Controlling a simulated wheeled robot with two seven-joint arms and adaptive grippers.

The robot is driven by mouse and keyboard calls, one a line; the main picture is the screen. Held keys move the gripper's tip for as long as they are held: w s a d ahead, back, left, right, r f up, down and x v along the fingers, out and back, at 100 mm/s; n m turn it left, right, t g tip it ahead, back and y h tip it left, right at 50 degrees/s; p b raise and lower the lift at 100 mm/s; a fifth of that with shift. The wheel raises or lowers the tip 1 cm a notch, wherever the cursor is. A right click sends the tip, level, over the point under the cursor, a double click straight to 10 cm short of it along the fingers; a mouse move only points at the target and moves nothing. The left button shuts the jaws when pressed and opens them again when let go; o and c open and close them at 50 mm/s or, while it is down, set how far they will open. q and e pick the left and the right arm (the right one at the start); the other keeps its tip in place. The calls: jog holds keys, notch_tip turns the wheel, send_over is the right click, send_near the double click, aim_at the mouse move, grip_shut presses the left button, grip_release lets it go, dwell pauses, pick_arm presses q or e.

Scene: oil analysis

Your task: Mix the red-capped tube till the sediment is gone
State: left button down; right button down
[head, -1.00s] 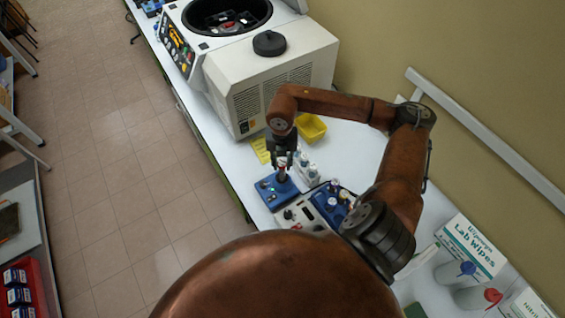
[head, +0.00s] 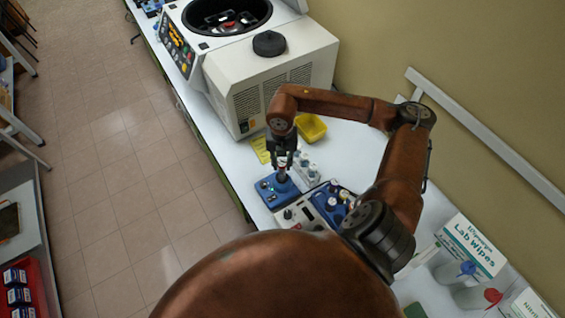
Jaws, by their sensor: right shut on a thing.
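My right gripper (head: 281,158) is shut on a small tube (head: 282,169) and holds it upright over the blue mixer (head: 267,191). The tube's lower end is at the mixer's dark top cup (head: 282,181); I cannot tell how firmly it presses. The gripper hides most of the cap, and the sediment is too small to make out. My left gripper is out of view.
A rack of pale tubes (head: 306,170) stands close to the right of the mixer. A control box (head: 300,214) and a blue block with capped tubes (head: 333,203) are nearer. A yellow tray (head: 311,127) and a large centrifuge (head: 270,85) stand behind.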

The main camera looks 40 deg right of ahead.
dwell(0.6)
jog(key=shift+r+p, duration=2.05)
jog(key=shift+r, duration=2.45)
